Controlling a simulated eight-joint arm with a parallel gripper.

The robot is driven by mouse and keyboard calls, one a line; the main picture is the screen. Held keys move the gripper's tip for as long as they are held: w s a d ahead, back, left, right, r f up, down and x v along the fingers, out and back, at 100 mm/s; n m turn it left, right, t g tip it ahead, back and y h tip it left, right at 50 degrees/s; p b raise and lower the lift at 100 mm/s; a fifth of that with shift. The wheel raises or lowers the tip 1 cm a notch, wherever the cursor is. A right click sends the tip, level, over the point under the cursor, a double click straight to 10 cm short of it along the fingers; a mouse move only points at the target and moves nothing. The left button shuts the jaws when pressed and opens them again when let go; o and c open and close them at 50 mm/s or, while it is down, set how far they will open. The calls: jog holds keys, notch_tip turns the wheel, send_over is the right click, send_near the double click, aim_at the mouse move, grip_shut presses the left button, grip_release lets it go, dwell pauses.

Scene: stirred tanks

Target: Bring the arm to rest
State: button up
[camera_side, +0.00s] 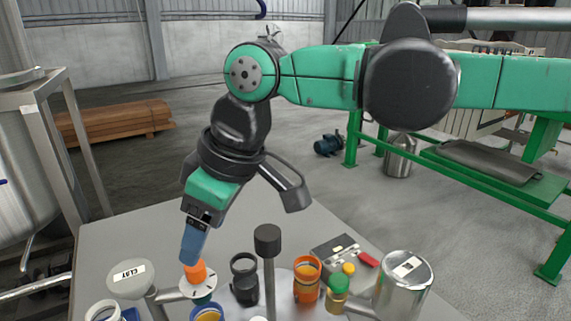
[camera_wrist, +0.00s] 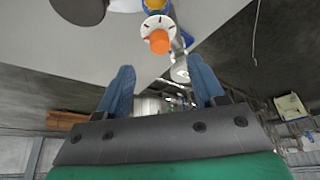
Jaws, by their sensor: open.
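My gripper (camera_side: 192,248) hangs at the end of my green and black arm, tilted downward over the left part of the table. In the wrist view its two blue fingers (camera_wrist: 163,82) are spread apart with nothing between them. Just below the fingertips in the side view is an orange knob (camera_side: 195,271) on a white marked disc. The same orange knob (camera_wrist: 159,42) shows beyond the fingers in the wrist view. From the side view I cannot tell whether the fingertips touch the knob.
The grey table (camera_side: 300,222) carries a CLAY-labelled paddle (camera_side: 128,278), a black-topped post (camera_side: 267,240), a dark cup (camera_side: 244,280), an orange cup (camera_side: 307,280), a green-capped jar (camera_side: 338,292), a control box (camera_side: 345,256) and a metal canister (camera_side: 403,285). The table's back is bare.

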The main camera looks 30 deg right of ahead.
jog(key=w+d+f+m+t+h, duration=0.1)
jog(key=w+d+f+m+t, duration=0.15)
jog(key=d+m, duration=0.65)
jog(key=s+d+f+h, duration=0.1)
jog(key=s+d+f, duration=0.1)
jog(key=d, duration=0.5)
jog(key=s+d+f+t+h, duration=0.1)
jog(key=s+d+f, duration=0.1)
jog(key=s+d, duration=0.3)
jog(key=d, duration=0.3)
jog(key=shift+d+f, duration=0.3)
jog(key=shift+f, duration=0.1)
jog(key=shift+s+t, duration=0.1)
jog(key=shift+t, duration=0.15)
